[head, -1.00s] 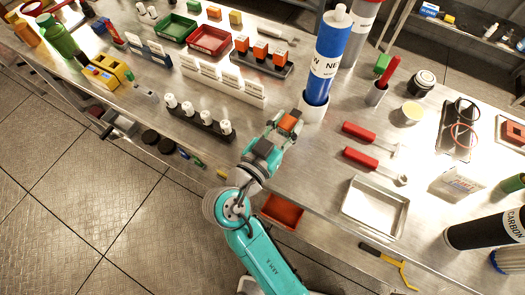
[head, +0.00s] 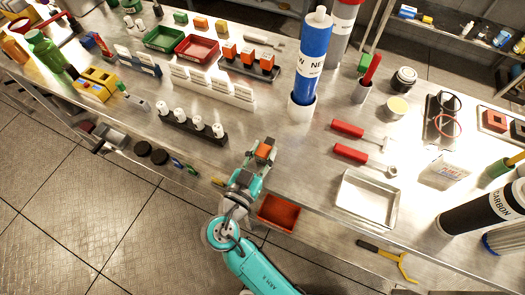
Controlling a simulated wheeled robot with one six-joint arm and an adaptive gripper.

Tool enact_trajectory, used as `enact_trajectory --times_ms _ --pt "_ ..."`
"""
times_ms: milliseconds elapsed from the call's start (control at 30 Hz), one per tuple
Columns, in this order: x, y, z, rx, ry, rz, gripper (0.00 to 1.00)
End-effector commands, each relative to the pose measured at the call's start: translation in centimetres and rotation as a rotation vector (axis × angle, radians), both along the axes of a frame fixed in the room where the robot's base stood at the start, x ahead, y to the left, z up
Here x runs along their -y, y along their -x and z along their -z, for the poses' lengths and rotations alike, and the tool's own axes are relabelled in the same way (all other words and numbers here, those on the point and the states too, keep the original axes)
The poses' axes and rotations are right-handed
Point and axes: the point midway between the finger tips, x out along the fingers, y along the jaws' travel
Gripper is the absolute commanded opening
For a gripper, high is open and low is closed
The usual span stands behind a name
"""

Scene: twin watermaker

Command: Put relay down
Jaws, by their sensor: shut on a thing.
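My gripper (head: 264,152) is shut on an orange relay (head: 263,153) near the front edge of the metal bench, to the right of the black rack with white fittings. The fingers hide part of the relay. I cannot tell whether the relay touches the bench top. A black relay holder (head: 249,68) with several orange relays stands farther back on the bench.
A blue cartridge (head: 311,60) stands upright in a white base behind my gripper. Red-handled tools (head: 348,130) and a metal tray (head: 368,198) lie to the right. The black rack (head: 193,127) stands to the left. Bare bench (head: 300,160) lies right of my gripper.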

Motion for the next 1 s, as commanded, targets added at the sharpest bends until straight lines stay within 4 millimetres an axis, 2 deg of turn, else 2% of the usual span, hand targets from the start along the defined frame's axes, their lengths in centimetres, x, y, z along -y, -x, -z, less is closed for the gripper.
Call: enact_trajectory --times_ms 100,133,200,600,1000 --pt "0.0 0.0 0.3 0.0 0.0 0.0 0.0" --pt "0.0 0.0 0.3 0.0 0.0 0.0 0.44" --pt "0.0 0.0 0.2 0.0 0.0 0.0 0.61" --pt "-0.1 0.2 -0.1 0.0 0.0 -0.001 0.62" --pt "-2.0 5.2 -0.3 0.0 0.0 -0.004 0.62"
